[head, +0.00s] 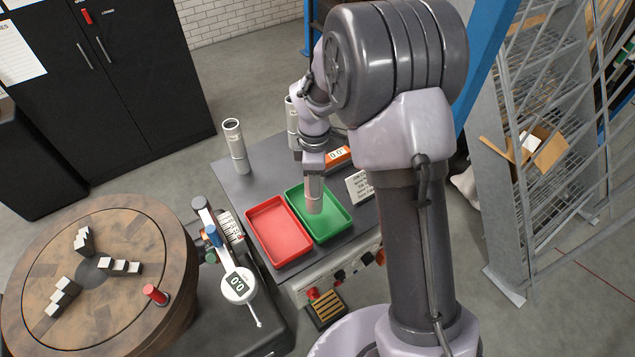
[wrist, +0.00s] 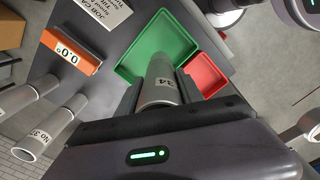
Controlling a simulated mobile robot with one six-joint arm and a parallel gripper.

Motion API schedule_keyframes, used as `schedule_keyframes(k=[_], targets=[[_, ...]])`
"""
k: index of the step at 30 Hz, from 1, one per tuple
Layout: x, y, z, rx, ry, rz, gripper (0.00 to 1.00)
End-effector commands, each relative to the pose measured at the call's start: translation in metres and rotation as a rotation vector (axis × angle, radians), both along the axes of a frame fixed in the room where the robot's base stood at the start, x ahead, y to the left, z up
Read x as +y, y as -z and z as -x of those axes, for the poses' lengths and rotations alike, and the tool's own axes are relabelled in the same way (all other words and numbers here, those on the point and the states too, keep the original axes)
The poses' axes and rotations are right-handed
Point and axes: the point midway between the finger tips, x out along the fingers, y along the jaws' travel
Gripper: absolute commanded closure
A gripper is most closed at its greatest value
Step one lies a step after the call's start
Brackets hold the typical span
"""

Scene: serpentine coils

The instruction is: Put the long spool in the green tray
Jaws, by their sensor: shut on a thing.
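My gripper (head: 314,181) is shut on a grey cylindrical spool (head: 315,203), held roughly upright. The spool's lower end lies within the outline of the green tray (head: 335,234); I cannot tell if it touches the floor. In the wrist view the held spool (wrist: 158,88) stands between the fingers with a partly hidden number label, and the green tray (wrist: 133,67) is beyond it. Two other grey spools stand on the bench, one at the back left (head: 236,148) and one partly behind my arm (head: 292,118). I cannot compare their full lengths with the held one.
A red tray (head: 275,232) sits left beside the green tray. An orange display box (head: 338,157) and a printed card (head: 359,185) are behind and right. A round wooden table (head: 120,285) with grey stepped blocks and a white dial gauge (head: 238,285) are at left.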

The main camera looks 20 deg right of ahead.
Motion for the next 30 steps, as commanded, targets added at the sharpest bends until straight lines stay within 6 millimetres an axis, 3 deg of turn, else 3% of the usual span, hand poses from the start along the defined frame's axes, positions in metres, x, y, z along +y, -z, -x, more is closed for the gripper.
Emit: schedule_keyframes(k=[5,10,21,22,24,25,30], targets=[[-0.012,0.001,-0.013,-0.002,0.002,0.000,1.00],[-0.011,0.036,-0.011,0.002,-0.001,-0.001,1.00],[-0.010,0.040,-0.012,-0.001,0.000,-0.001,1.00],[-0.010,0.040,-0.011,0.000,0.000,0.000,0.51],[-0.010,0.040,-0.011,0.000,0.000,0.000,0.37],[-0.010,0.040,-0.011,0.000,0.000,0.000,0.35],[-0.010,0.040,-0.011,0.000,0.000,0.000,0.35]])
